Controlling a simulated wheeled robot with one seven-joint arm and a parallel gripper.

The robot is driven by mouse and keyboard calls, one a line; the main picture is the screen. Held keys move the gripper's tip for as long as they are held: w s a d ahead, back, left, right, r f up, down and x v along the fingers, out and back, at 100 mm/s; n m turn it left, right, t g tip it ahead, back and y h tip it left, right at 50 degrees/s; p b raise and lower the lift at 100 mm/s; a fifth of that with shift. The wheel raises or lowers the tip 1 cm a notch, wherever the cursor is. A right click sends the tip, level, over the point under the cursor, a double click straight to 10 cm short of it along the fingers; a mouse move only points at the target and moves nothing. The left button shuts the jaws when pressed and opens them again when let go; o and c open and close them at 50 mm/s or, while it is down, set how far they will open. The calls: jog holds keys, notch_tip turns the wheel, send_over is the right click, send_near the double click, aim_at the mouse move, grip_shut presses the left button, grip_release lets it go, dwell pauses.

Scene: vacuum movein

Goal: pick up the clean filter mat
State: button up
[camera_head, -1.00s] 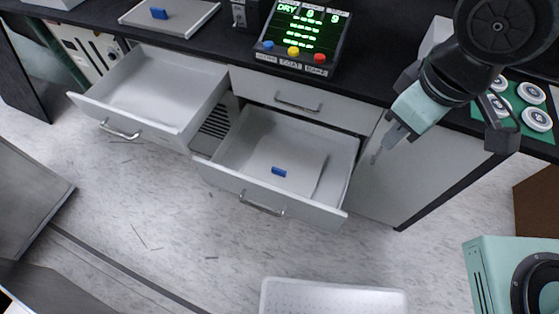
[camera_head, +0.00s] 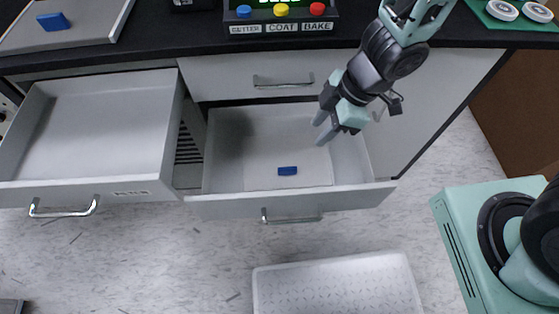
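A pale, flat mat (camera_head: 310,160) with a blue tab (camera_head: 287,171) lies on the floor of the open middle drawer (camera_head: 225,173); it looks like the clean filter mat. Its edges blend with the drawer's white floor. A greyer mat (camera_head: 85,22) with a similar blue tab (camera_head: 53,21) lies in a shallow tray on the counter at upper left. My gripper (camera_head: 321,128) hangs above the right part of the middle drawer, up and to the right of the blue tab in the picture. Its two grey fingers appear apart, with nothing between them.
An empty open drawer (camera_head: 95,125) stands at left. A shut drawer (camera_head: 255,75) is just above the middle one, under the black counter edge (camera_head: 150,55). A button panel (camera_head: 280,25) stands on the counter. A white textured platform (camera_head: 340,285) is in front on the floor.

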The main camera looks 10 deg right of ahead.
jog(key=b, duration=0.7)
send_over(289, 168)
jog(key=d, duration=0.2)
jog(key=f, duration=1.1)
jog(key=shift+w+f, duration=0.1)
jog(key=shift+w, duration=0.15)
jog(key=x, duration=0.1)
jog(key=b+x, duration=0.2)
jog(key=x, duration=0.1)
jog(key=shift+s+d+f, duration=0.15)
jog(key=shift+s+f, duration=0.05)
jog(key=shift+s, duration=0.2)
jog(key=shift+a+f+b, duration=0.2)
jog(key=shift+f+b, duration=0.1)
jog(key=shift+f, duration=0.05)
grip_shut()
